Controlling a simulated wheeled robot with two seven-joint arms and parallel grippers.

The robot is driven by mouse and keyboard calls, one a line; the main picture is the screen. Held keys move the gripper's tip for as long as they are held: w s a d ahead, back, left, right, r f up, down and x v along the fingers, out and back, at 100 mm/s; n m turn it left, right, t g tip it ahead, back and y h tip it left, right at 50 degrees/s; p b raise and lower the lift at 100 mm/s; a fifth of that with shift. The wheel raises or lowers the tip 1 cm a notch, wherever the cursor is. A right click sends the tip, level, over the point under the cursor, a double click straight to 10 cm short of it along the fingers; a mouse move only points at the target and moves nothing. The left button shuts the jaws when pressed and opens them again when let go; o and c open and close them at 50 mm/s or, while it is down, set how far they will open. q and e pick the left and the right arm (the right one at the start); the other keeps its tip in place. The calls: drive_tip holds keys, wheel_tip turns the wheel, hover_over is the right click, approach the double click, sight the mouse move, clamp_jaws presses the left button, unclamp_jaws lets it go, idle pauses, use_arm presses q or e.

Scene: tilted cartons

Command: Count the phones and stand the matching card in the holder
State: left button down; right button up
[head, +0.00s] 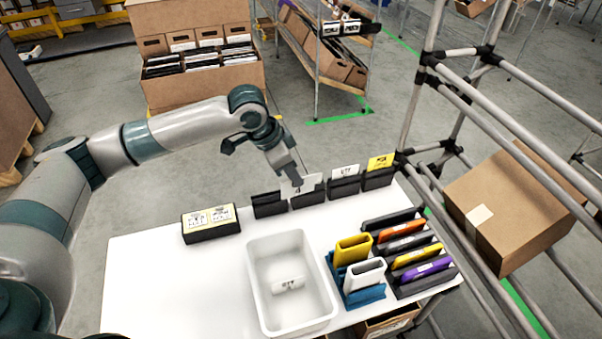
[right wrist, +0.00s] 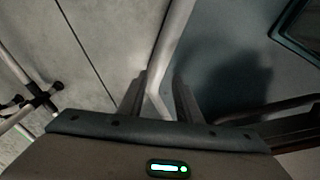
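My left gripper (head: 297,182) is at the back edge of the white table, its narrow fingers shut on a white card (head: 287,189) marked 4. The card is upright at a black holder (head: 309,197); whether it is fully seated is hidden. The holder to its left (head: 268,205) shows no card. Holders to the right carry a white card (head: 345,171) and a yellow card (head: 381,162). Phone-like slabs stand in dark racks at the right: orange (head: 398,230), yellow (head: 418,256), purple (head: 428,268). My right gripper (right wrist: 160,95) is open and empty, away from the table.
A white bin (head: 257,300) with a pale labelled item (head: 288,284) stands mid-table. A blue stand (head: 366,297) holds yellow and white pieces. A black box (head: 211,232) with labels sits at the left. A pipe frame with a carton (head: 520,210) borders the right. The table's left front is clear.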

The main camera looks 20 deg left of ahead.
use_arm(q)
drive_tip(key=s+d+r+n+t+y, duration=0.1)
drive_tip(key=s+r+n+y, duration=0.2)
drive_tip(key=s+r+n, duration=0.3)
drive_tip(key=shift+r+n, duration=1.3)
drive_tip(key=shift+n, duration=0.6)
drive_tip(key=shift+f, duration=0.1)
